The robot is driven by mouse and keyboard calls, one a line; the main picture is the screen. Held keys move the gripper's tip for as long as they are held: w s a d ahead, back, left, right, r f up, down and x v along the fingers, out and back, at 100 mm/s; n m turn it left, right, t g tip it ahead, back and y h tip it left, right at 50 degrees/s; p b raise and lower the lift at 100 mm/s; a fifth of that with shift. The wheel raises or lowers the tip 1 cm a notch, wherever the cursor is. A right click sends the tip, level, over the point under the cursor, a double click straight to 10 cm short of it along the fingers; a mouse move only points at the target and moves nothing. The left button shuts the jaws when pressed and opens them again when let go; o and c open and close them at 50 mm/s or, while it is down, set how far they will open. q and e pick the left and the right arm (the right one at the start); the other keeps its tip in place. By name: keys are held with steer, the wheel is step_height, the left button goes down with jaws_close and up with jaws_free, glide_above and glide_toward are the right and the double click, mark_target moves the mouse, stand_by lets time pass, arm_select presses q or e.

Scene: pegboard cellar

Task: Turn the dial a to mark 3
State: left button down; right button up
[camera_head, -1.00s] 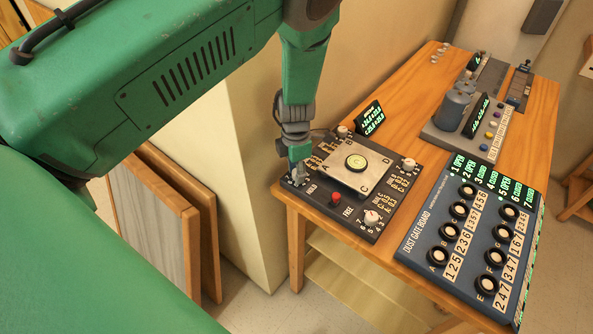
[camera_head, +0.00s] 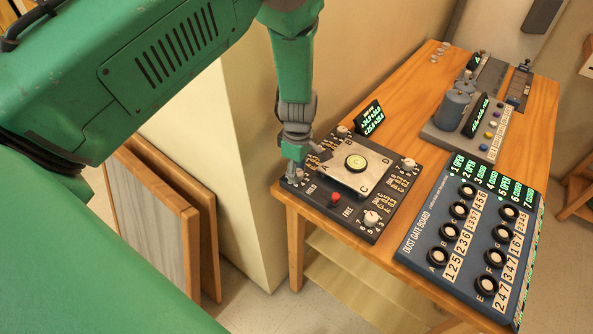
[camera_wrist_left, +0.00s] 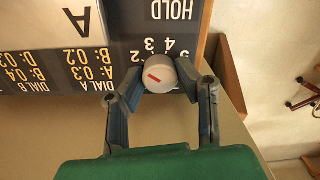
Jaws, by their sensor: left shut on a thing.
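Dial a (camera_wrist_left: 162,72) is a pale round knob with a red pointer line, at a corner of the dark panel (camera_head: 350,222). In the left wrist view it sits between the fingertips of my left gripper (camera_wrist_left: 160,84), which is shut on it. Upside-down printed marks 2, 3, 4 and 5 show along the knob's far side. The red line slants on the knob's left part; which mark it belongs to is unclear. In the head view my left gripper (camera_head: 293,174) reaches down to the panel's left corner and mostly hides the dial. My right gripper is not in view.
The panel also has a tilting plate with a round level (camera_head: 356,162), a red button (camera_head: 336,198), other knobs (camera_head: 372,217) and a small green-lit display (camera_head: 368,117). The dust gate board (camera_head: 470,235) stands to the right on the wooden table (camera_head: 412,100).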

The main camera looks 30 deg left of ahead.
mark_target(299, 171)
arm_select(q)
steer(key=m, duration=0.3)
steer(key=shift+w+d+r+m, duration=0.1)
steer(key=shift+w+r+m, duration=0.05)
steer(key=shift+w+m, duration=0.2)
steer(key=m, duration=0.3)
steer(key=shift+s+m, duration=0.1)
steer(key=shift+m, duration=0.25)
steer(key=m, duration=0.6)
steer(key=shift+s, duration=0.1)
steer(key=shift+m, duration=0.3)
steer(key=c, duration=1.2)
jaws_free()
steer(key=shift+s, duration=0.15)
step_height(299, 171, up, 12)
steer(key=shift+d, duration=0.15)
